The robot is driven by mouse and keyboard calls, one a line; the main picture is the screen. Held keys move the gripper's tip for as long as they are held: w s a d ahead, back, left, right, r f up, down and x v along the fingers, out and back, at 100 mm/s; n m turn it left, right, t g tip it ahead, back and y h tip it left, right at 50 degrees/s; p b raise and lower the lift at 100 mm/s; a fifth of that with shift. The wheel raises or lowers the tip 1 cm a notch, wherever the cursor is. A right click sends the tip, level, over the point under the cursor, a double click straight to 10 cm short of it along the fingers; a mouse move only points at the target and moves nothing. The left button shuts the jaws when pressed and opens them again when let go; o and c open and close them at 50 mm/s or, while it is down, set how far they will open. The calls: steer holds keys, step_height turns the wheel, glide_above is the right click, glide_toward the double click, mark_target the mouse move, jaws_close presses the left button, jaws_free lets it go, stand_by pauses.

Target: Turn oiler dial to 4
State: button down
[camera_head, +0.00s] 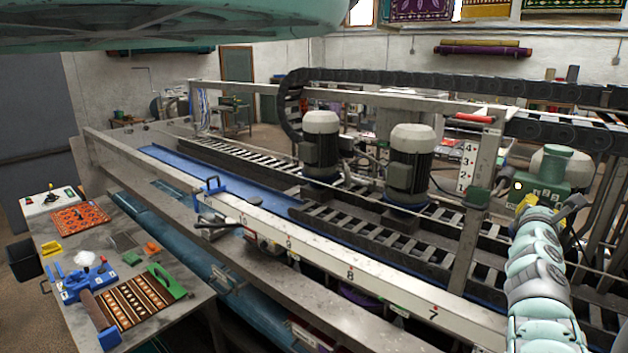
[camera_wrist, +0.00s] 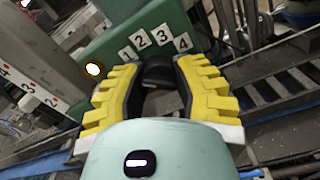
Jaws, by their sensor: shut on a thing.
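The oiler is a green housing (camera_head: 553,168) at the right in the head view, and its green face (camera_wrist: 115,45) fills the upper part of the wrist view. White number plates 1 to 4 (camera_wrist: 162,37) run in an arc above a dark dial knob (camera_wrist: 157,72). My gripper (camera_wrist: 160,66) has its yellow fingers on either side of the knob and is shut on it. In the head view the yellow fingers of my gripper (camera_head: 540,207) are at the front of the oiler. The fingers and wrist partly hide the knob, and I cannot tell which number it points to.
A post with a number scale (camera_head: 467,165) stands close left of the oiler. A small lit lamp (camera_wrist: 93,69) is on the oiler's left side. Motors (camera_head: 410,165) and the long machine beam (camera_head: 330,265) lie left. A cluttered workbench (camera_head: 50,235) is far left.

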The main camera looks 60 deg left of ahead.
steer(key=m, duration=0.3)
steer(key=shift+m+b, duration=0.3)
steer(key=shift+m, duration=0.1)
steer(key=m+b, duration=0.1)
steer(key=m, duration=0.2)
steer(key=shift+f+m, duration=0.1)
steer(key=shift+m, duration=0.2)
steer(key=m+b, duration=0.1)
steer(key=m, duration=0.1)
steer(key=shift+m, duration=0.3)
steer(key=m+b, duration=0.3)
steer(key=shift+m, duration=0.4)
steer(key=m+b, duration=0.1)
steer(key=b, duration=0.1)
steer(key=m+b, duration=0.1)
steer(key=b, duration=0.1)
steer(key=shift+f+m, duration=0.3)
steer(key=m+b, duration=0.3)
steer(key=b, duration=0.4)
steer(key=m+b, duration=0.2)
steer(key=b, duration=0.4)
steer(key=shift+r+m, duration=0.1)
steer(key=shift+m, duration=0.3)
steer(key=m+b, duration=0.1)
steer(key=b, duration=0.1)
steer(key=shift+r+b, duration=0.2)
steer(key=shift+b, duration=0.1)
steer(key=shift+r+m+b, duration=0.15)
steer(key=shift+m+b, duration=0.15)
steer(key=shift+b, duration=0.05)
